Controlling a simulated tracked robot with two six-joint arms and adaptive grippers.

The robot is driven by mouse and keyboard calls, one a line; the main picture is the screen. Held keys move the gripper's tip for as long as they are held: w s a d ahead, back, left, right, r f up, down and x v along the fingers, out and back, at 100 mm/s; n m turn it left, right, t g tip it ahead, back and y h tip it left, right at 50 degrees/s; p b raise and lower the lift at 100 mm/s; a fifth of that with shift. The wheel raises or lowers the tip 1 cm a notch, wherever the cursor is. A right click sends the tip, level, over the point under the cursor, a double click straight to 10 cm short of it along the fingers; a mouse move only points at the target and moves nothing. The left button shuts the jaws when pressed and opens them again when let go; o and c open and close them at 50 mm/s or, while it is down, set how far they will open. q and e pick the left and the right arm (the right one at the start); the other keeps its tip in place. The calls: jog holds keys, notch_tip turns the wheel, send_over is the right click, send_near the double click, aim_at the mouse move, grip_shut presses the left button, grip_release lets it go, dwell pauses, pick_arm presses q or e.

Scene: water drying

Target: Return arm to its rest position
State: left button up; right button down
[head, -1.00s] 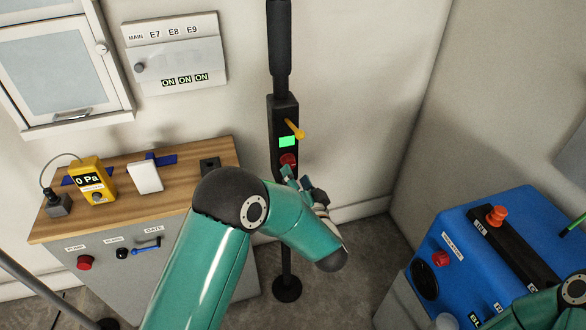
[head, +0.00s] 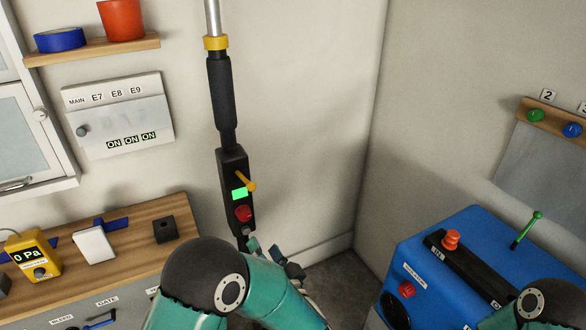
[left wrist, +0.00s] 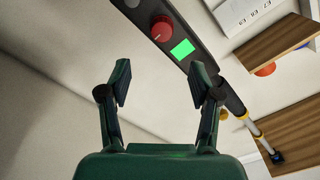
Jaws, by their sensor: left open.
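My left arm shows in teal and black at the bottom of the head view. My left gripper (head: 275,252) is at its far end, partly hidden by the arm, just below and right of the black control post (head: 233,165). In the left wrist view the left gripper (left wrist: 159,85) is open, with nothing between its fingers. The post's red knob (left wrist: 162,29) and lit green screen (left wrist: 183,48) lie beyond the fingertips. In the head view the red knob (head: 243,213) sits below the green screen (head: 239,194) and a yellow lever (head: 245,182). My right gripper is out of view.
A blue machine (head: 450,262) with an orange knob stands at the right. A wooden-topped cabinet (head: 135,227) at the left carries a yellow gauge (head: 36,258) reading 0 Pa. A breaker panel (head: 119,115) hangs on the wall. Open floor shows between post and machine.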

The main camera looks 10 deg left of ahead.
pick_arm(q)
jog(key=s+a+f+g+p, duration=0.1)
jog(key=a+f+g, duration=0.15)
jog(key=a, duration=0.45)
jog(key=a+f+g+p, duration=0.1)
jog(key=a+f, duration=0.3)
jog(key=a, duration=0.2)
jog(key=s+f+g+h+p, duration=0.15)
jog(key=s+f+h, duration=0.3)
jog(key=f, duration=0.55)
jog(key=s+d+f+n+g+h, duration=0.1)
jog(key=s+d+f+g+h, duration=0.1)
jog(key=s, duration=0.5)
jog(key=s+d+f+n+g+h, duration=0.1)
jog(key=s+d+f+g+h, duration=0.2)
jog(key=s+d, duration=0.4)
jog(key=s+d+f+n+g+h, duration=0.2)
jog(key=s+d+f+g+h, duration=0.1)
jog(key=s, duration=0.3)
jog(key=shift+s+d+f+g+h, duration=0.2)
jog(key=shift+s+d+g+h, duration=0.2)
jog(key=shift+d+g+h, duration=0.3)
